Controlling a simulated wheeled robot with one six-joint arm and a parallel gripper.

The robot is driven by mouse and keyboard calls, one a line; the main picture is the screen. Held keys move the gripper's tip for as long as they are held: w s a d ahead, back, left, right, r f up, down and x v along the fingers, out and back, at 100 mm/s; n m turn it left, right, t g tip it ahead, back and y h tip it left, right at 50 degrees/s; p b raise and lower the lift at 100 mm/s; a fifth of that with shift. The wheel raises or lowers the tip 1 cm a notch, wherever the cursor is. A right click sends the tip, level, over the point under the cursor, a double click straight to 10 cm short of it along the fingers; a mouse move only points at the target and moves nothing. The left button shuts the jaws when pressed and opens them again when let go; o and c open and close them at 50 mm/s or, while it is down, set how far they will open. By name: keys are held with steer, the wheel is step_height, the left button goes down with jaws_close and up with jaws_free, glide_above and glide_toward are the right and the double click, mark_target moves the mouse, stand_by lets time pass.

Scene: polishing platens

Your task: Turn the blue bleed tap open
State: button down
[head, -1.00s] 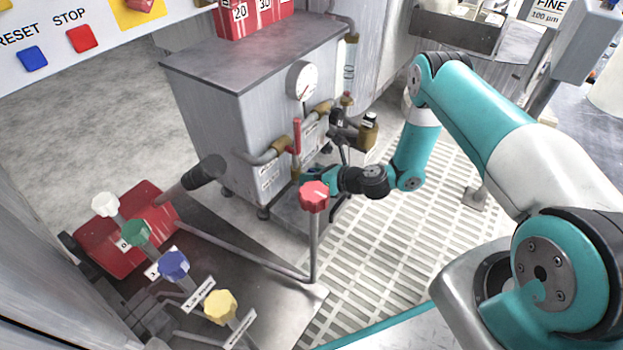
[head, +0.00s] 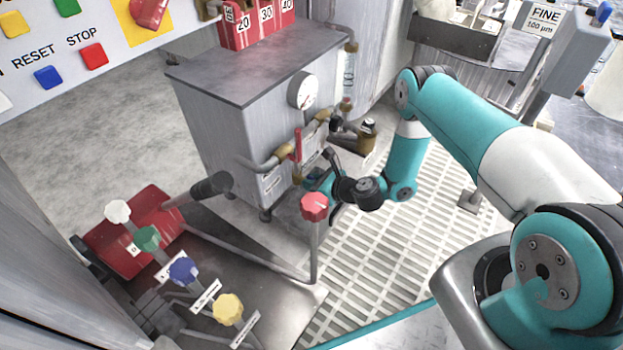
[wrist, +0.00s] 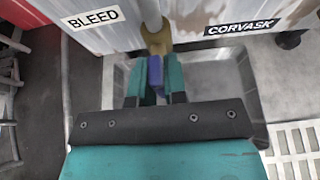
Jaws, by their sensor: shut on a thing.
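The blue bleed tap (wrist: 155,74) shows in the wrist view as a narrow blue handle below a brass fitting (wrist: 157,38) at the end of a pipe. The two teal fingers of my gripper (wrist: 155,84) are shut on it, one on each side. In the head view my gripper (head: 313,181) is low at the cabinet's front, partly behind a red knob. The tap's handle cannot be made out there.
The grey cabinet (head: 217,134) carries a gauge (head: 303,90) and a red lever (head: 298,146). The red star knob (head: 314,206) stands on a post close in front of my gripper. White, green, blue and yellow knobs are at lower left. Slatted flooring (head: 385,245) is open at right.

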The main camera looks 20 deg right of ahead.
steer(key=c, duration=1.2)
jaws_free()
steer(key=shift+o, duration=0.2)
steer(key=shift+s, duration=0.1)
steer(key=p+v, duration=0.8)
steer(key=v, duration=0.9)
steer(key=shift+p, duration=0.35)
steer(key=shift+s+d, duration=0.15)
